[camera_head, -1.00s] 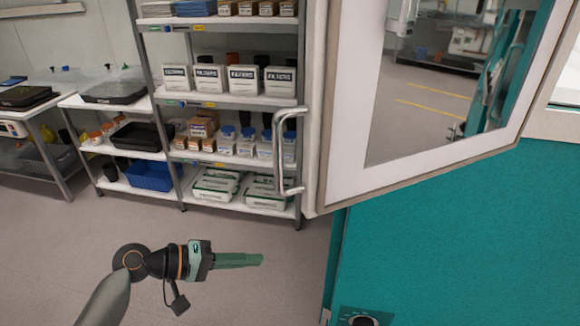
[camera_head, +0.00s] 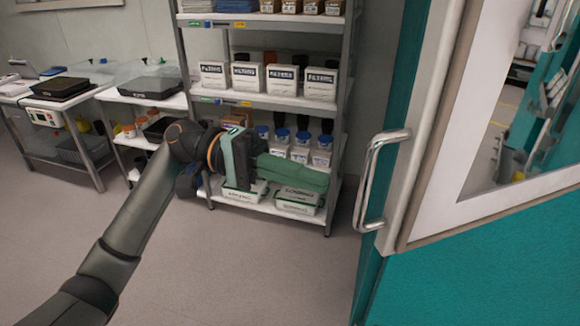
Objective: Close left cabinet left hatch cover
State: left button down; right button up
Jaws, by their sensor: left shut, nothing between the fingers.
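The hatch cover (camera_head: 422,140) is a pale framed door with a window, at the right of the head view. It stands swung open from the teal cabinet (camera_head: 470,275). A curved metal handle (camera_head: 368,180) sits on its left edge. My left gripper (camera_head: 322,178) has green fingers, shut and empty. It points right toward the handle, with a gap between the fingertips and the handle in the picture. My right gripper is not in view.
A metal shelf rack (camera_head: 338,120) with boxes and bottles stands behind my left gripper. Side tables (camera_head: 150,98) with black trays stand at the left. The floor (camera_head: 255,270) in front is clear.

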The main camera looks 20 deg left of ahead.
aim_at(357, 211)
pick_arm(q)
jog(key=shift+s+d+p, duration=0.25)
jog(key=shift+s+d, duration=0.45)
jog(key=shift+d, duration=0.45)
jog(key=shift+s+d+p, duration=0.3)
jog(key=shift+s+d, duration=0.35)
jog(key=shift+d, duration=0.55)
jog(key=shift+s+d+p, duration=0.25)
jog(key=shift+s+d, duration=0.45)
jog(key=shift+d, duration=0.45)
